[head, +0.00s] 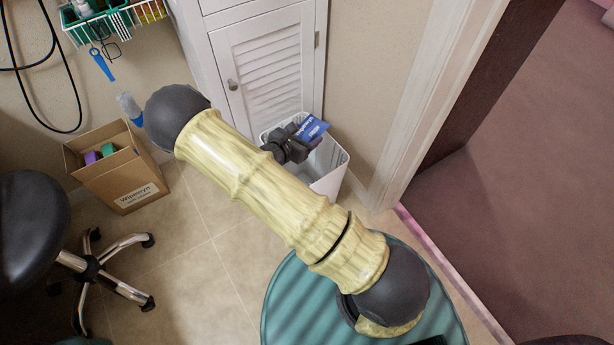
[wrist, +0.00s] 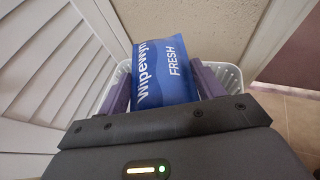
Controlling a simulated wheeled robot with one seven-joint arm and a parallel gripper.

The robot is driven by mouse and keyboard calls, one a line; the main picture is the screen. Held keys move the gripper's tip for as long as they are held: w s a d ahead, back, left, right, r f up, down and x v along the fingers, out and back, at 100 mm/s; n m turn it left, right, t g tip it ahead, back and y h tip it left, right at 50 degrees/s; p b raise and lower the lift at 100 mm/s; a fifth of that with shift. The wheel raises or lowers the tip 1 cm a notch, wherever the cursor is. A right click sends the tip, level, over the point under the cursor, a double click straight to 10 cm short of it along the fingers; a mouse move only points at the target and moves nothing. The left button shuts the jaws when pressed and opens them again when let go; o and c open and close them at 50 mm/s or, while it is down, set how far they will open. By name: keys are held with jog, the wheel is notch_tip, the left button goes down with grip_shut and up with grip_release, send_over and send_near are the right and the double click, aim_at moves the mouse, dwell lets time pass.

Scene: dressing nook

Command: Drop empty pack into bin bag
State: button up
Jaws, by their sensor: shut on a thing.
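The empty pack (head: 312,128) is blue with white lettering. In the wrist view the pack (wrist: 162,75) reads "Wipewyn FRESH" and sits between the two purple fingers of my gripper (wrist: 160,88), which is shut on it. In the head view my gripper (head: 300,143) is over the white bin (head: 333,172), with the pack above the bin's far part. The bin's white slatted rim (wrist: 228,76) shows behind and beside the pack in the wrist view. My arm hides part of the bin, and the bin bag cannot be made out clearly.
A white louvred cabinet (head: 262,75) stands right behind the bin, and a door frame (head: 425,95) is to its right. A cardboard box (head: 118,168) with several items sits at left by a black stool (head: 32,232). Tiled floor (head: 205,235) between is clear.

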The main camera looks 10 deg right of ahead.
jog(key=shift+f, duration=0.1)
notch_tip(320, 180, down, 6)
jog(key=b, duration=0.5)
jog(key=o, duration=1)
jog(key=p+v, duration=0.6)
jog(key=v, duration=1.1)
jog(key=shift+s+a, duration=0.1)
jog(key=shift+s, duration=0.1)
